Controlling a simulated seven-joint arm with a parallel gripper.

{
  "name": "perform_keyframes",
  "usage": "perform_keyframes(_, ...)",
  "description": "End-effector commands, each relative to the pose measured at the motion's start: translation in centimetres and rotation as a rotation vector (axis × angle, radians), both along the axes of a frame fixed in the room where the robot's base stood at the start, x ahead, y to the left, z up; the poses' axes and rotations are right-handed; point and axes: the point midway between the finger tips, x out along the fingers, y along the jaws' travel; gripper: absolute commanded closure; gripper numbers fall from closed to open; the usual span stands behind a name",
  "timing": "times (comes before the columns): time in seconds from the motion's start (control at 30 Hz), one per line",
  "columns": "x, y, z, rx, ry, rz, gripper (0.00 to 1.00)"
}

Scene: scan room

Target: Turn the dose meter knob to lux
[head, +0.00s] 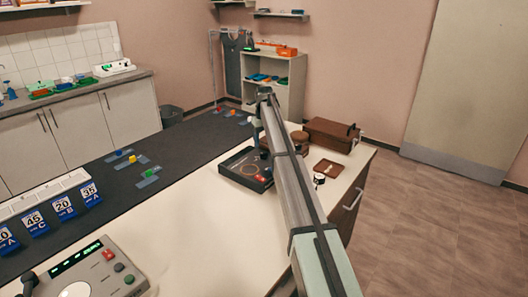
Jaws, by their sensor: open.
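My arm reaches from the lower right to the middle of the head view. My gripper (257,137) points down at its far end, small and partly hidden by the arm; it is open, near the far side of a black tray-like unit (232,174) with a ring and a red part. I cannot make out a knob marked lux or tell for sure which device is the dose meter. A grey console (112,262) at the lower left has a green-lit display, a red and a green button and a pale round disc, cut off by the frame edge.
A small black-and-white item (319,180) and a brown tray (329,168) lie right of the arm, before a brown case (331,134). Blue numbered cards (64,208) stand at left beside a dark belt (112,172). The white counter between console and black unit is clear.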

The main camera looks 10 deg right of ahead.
Motion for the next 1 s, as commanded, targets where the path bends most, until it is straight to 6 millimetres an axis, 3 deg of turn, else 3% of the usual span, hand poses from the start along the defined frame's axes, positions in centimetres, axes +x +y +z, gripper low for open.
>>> perform_keyframes(0.3,0.0,0.0,-4.3,0.000,0.000,0.000,0.38)
perform_keyframes(0.8,0.0,0.0,-5.4,0.000,-0.001,0.000,0.38)
perform_keyframes(1.0,0.0,0.0,-5.4,0.000,-0.001,0.000,0.57)
